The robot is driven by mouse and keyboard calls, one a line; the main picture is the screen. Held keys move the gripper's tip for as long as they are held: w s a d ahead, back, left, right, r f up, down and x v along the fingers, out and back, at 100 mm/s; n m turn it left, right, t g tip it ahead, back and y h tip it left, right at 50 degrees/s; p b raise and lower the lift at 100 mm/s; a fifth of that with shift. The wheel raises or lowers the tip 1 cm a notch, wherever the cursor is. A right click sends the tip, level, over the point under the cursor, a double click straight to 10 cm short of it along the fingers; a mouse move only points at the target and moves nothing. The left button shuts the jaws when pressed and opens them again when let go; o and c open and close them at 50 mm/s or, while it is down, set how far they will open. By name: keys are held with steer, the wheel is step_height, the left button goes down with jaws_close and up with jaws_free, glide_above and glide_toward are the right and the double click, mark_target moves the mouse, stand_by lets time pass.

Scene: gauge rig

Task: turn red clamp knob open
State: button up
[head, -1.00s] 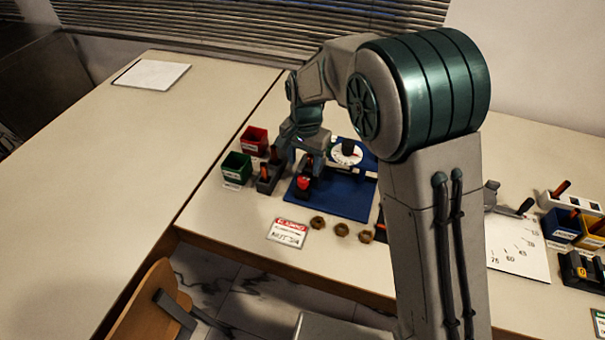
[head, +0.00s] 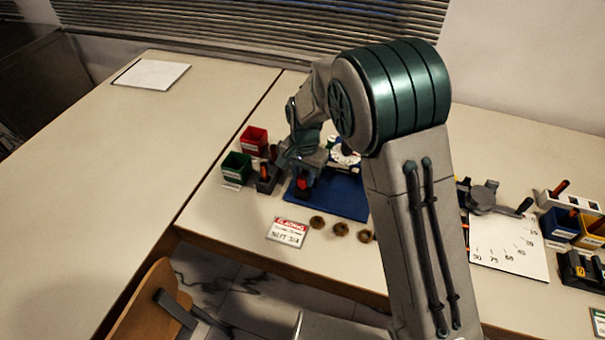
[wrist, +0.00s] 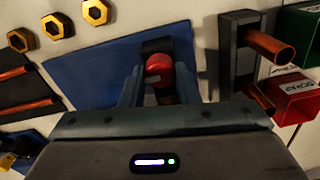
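The red clamp knob (wrist: 159,70) sits on a dark block on the blue base plate (wrist: 95,68). In the wrist view it lies between the two fingers of my gripper (wrist: 158,88), which stand apart on either side of it. I cannot tell whether the fingers touch it. In the head view the red knob (head: 303,184) shows just below my gripper (head: 305,172). A white dial gauge (head: 345,156) stands on the plate behind, partly hidden by my arm.
A red bin (head: 254,140) and a green bin (head: 237,167) stand left of the plate, beside a dark holder (head: 267,180) with copper-coloured rods. Several brass nuts (head: 341,229) and a sign card (head: 287,232) lie in front. The left table (head: 120,150) is mostly clear.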

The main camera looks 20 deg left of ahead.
steer(key=shift+n, duration=0.4)
steer(key=n+b, duration=0.1)
steer(key=n, duration=0.2)
steer(key=shift+w+n, duration=0.1)
steer(key=shift+n, duration=0.3)
steer(key=n+b, duration=0.1)
steer(key=n, duration=0.3)
steer(key=shift+a+n, duration=0.1)
steer(key=shift+n, duration=0.2)
steer(key=n, duration=0.4)
steer(key=shift+r, duration=0.1)
steer(key=shift+n, duration=2.5)
steer(key=o, duration=1)
steer(key=shift+c, duration=0.2)
